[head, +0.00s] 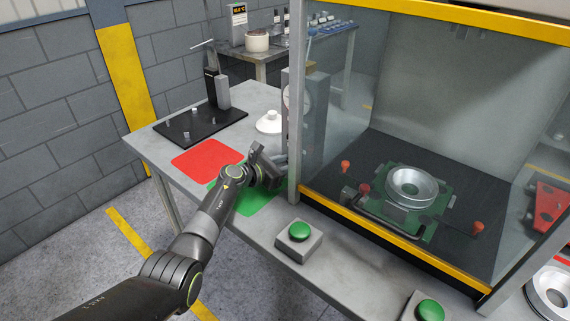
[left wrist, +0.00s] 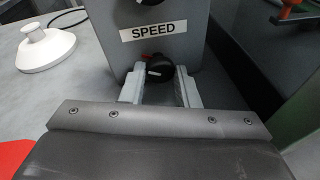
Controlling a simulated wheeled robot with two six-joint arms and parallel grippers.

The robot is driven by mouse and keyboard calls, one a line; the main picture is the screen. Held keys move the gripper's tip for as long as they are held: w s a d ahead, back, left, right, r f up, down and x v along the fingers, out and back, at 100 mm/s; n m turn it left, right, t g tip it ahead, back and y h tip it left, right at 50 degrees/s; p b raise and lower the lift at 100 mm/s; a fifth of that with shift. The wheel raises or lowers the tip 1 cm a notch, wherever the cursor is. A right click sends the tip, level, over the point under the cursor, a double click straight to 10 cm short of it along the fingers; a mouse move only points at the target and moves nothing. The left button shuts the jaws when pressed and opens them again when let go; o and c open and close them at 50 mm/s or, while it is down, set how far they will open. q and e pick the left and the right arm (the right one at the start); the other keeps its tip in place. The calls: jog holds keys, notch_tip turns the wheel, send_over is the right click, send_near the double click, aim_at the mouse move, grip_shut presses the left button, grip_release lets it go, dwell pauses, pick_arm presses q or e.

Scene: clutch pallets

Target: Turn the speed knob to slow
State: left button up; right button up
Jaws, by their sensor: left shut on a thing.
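The grey control box (head: 305,110) stands at the left post of the glass enclosure. In the left wrist view, a white SPEED label (left wrist: 153,31) is on its face, with a black knob (left wrist: 159,70) below it. The knob has a light pointer mark, and a small orange-red mark shows at its upper left. My left gripper (head: 276,161) is at the lower part of the box. Its two fingers (left wrist: 159,88) are on either side of this knob and shut on it. The knob is hidden in the head view. My right gripper is not in view.
A second knob (left wrist: 152,1) is partly cut off above the label. A white lidded part (head: 269,124), a red mat (head: 207,158) and a green mat (head: 256,203) are on the table. A green button box (head: 299,241) sits near the front edge. The enclosure's yellow rail (head: 370,236) lies right.

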pick_arm(q)
jog(key=o, duration=1)
jog(key=shift+c, duration=0.2)
jog(key=shift+s+a+r+p, duration=0.2)
jog(key=shift+s+a+p, duration=0.2)
jog(key=p+v, duration=0.1)
jog(key=v, duration=0.3)
jog(key=shift+s+a+r, duration=0.1)
jog(key=shift+s+a, duration=0.1)
jog(key=shift+s, duration=0.05)
jog(key=v, duration=1.1)
jog(key=shift+s+a, duration=0.2)
jog(key=shift+s, duration=0.05)
